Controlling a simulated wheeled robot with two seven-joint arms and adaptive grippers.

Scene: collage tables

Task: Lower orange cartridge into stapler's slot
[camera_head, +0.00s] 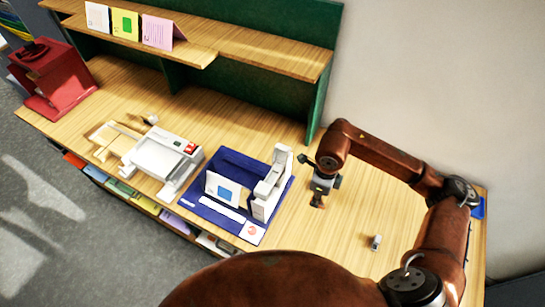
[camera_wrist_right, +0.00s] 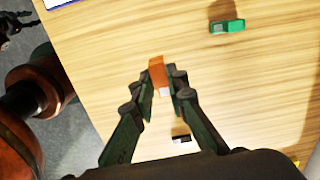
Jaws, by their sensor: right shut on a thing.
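My right gripper (camera_head: 318,198) is over the wooden table, just right of the blue mat in the head view. In the right wrist view my right gripper (camera_wrist_right: 163,88) is shut on the orange cartridge (camera_wrist_right: 156,72), which sticks out past the fingertips. The cartridge cannot be made out in the head view. The white stapler (camera_head: 269,186) stands upright on the right part of the blue mat (camera_head: 240,162), left of the gripper and apart from it. Its slot cannot be made out.
A card with a blue square (camera_head: 223,190) stands on the mat. A white machine (camera_head: 165,157) is left of it, and a red press (camera_head: 55,80) is far left. A small grey item (camera_head: 375,242) lies at right. A green item (camera_wrist_right: 227,26) shows in the wrist view.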

